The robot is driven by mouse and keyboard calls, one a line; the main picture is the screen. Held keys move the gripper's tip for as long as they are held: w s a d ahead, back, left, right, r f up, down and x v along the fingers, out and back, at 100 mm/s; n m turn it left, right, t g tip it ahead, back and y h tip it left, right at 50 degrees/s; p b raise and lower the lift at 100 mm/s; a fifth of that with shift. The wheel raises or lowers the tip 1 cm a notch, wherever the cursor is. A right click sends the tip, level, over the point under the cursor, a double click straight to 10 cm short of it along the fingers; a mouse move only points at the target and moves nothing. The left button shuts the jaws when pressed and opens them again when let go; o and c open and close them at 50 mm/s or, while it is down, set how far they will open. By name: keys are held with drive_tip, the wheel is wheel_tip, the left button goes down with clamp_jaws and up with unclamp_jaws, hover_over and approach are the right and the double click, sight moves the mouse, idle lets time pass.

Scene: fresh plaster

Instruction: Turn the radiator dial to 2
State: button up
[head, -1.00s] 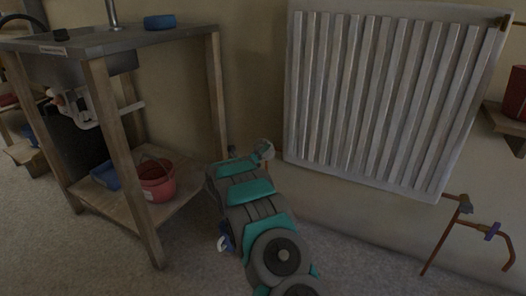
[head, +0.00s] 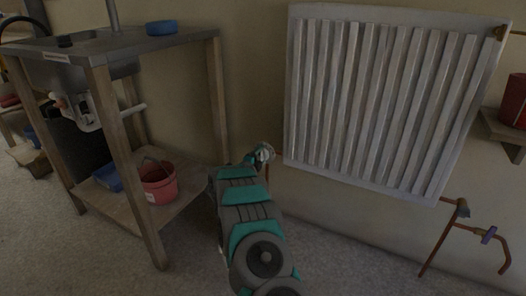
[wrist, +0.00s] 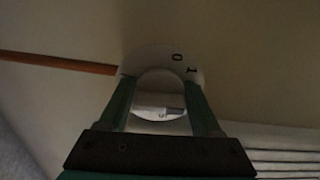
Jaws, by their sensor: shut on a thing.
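The radiator dial is a round pale knob (wrist: 160,92) in front of a white scale plate (wrist: 152,56) in the wrist view. The marks 0 and 1 show on the plate's upper right; other marks are hidden or too dark to read. My gripper (wrist: 160,84) is shut on the knob, one green finger on each side. A small mark shows low on the knob, too blurred to read. In the head view, my gripper (head: 263,154) is at the lower left corner of the white radiator (head: 370,105), and my arm hides much of the dial.
A copper pipe (wrist: 60,62) runs left from the dial. A wooden sink bench (head: 125,165) with a red bucket (head: 158,182) on its lower shelf stands close left of my arm. Copper pipes (head: 465,228) stick out at the lower right. The floor right of my arm is clear.

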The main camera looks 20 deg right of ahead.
drive_tip(key=shift+w+a+n+p, duration=0.1)
drive_tip(key=shift+n+p, duration=0.25)
drive_tip(key=shift+n, duration=0.65)
drive_tip(key=shift+f, duration=0.1)
drive_tip(key=o, duration=1.3)
drive_tip(key=v, duration=0.7)
drive_tip(key=shift+s+a, duration=0.3)
